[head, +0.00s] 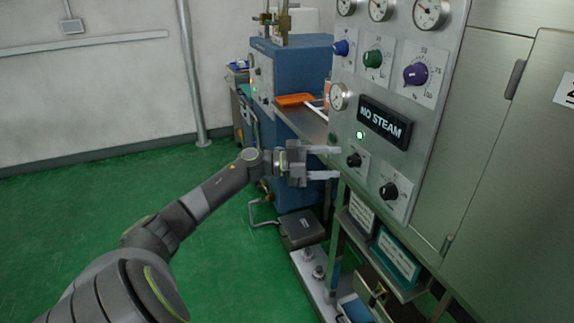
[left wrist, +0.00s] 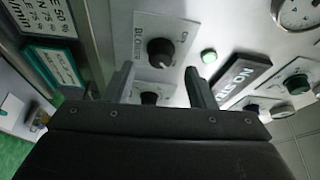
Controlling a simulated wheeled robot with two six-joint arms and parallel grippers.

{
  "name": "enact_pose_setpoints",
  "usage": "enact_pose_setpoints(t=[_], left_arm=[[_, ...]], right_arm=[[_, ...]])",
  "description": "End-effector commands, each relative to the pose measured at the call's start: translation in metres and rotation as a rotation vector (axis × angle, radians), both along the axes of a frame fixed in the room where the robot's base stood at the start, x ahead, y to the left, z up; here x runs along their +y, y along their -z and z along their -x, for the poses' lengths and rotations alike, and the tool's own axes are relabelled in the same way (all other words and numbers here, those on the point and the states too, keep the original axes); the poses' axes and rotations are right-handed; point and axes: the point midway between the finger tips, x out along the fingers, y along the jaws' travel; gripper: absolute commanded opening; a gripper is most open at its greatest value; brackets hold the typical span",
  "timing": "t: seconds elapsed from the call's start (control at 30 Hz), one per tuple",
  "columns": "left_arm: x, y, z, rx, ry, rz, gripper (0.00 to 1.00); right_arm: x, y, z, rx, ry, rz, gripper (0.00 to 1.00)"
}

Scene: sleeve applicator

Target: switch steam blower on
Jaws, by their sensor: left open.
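A black blower knob (left wrist: 160,52), on a pale plate marked BLOWER and ON, shows in the left wrist view just beyond my fingertips. A second black knob (left wrist: 149,98) shows between the fingers, partly hidden by my gripper body. In the head view two black knobs sit low on the grey panel, a near one (head: 354,160) and a lower right one (head: 389,191); their labels are too small to read. My left gripper (head: 326,163) is open and empty, pointing right, its tips close to the near knob. Contact cannot be told. My right gripper is not in view.
A dark NO STEAM sign (head: 385,122) and a lit green lamp (head: 360,135) are above the knobs. Coloured knobs and gauges are higher. Placards (head: 397,257) hang below the panel. A blue machine (head: 300,65) and orange tray (head: 295,100) stand behind. Green floor is clear at left.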

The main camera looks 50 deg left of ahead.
Motion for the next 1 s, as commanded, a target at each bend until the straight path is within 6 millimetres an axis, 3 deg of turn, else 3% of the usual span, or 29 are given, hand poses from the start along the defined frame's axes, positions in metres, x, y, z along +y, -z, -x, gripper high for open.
enact_pose_setpoints(t=[0.3,0.63,1.0], left_arm=[[0.045,0.005,0.045,0.007,-0.001,-0.005,0.5],[0.084,0.006,0.084,0.005,-0.001,-0.004,0.5],[0.098,0.006,0.099,0.001,0.0,-0.001,0.5]], right_arm=[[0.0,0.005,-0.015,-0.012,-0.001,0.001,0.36],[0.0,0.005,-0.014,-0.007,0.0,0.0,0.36],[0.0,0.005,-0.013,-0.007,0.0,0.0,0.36]])
